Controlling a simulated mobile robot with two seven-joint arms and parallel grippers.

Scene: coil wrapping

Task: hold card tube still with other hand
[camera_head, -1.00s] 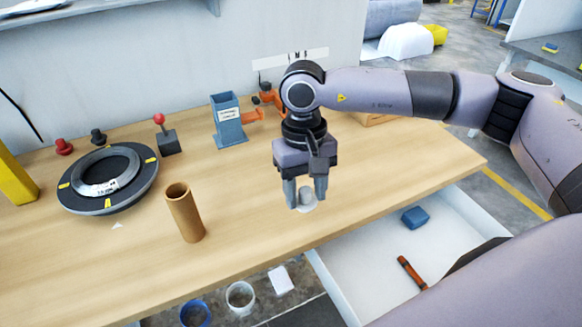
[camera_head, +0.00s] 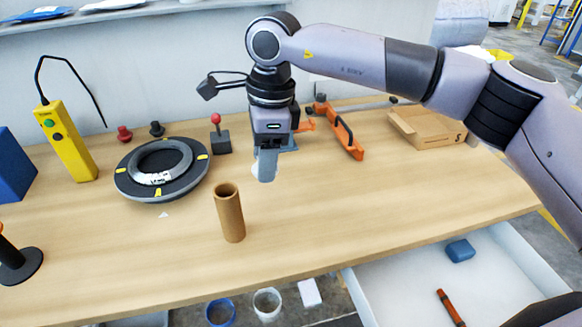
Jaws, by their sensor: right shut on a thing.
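The card tube (camera_head: 230,214) is a brown, open-topped cylinder standing upright on the wooden table (camera_head: 330,215), left of the middle. No gripper touches it. My right gripper (camera_head: 265,170) points down, just behind and to the right of the tube, seen side-on so one finger hides the other. It is shut on a small pale thing, mostly hidden behind the fingers; only a whitish edge shows at their left. My left gripper is not in view.
Left of the tube lies a dark ring (camera_head: 127,185) with yellow marks and a pale inner coil. Behind are a red-knobbed lever (camera_head: 220,138) and an orange clamp tool (camera_head: 348,140). A cardboard box (camera_head: 425,128) stands right. An open drawer (camera_head: 400,290) juts out in front.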

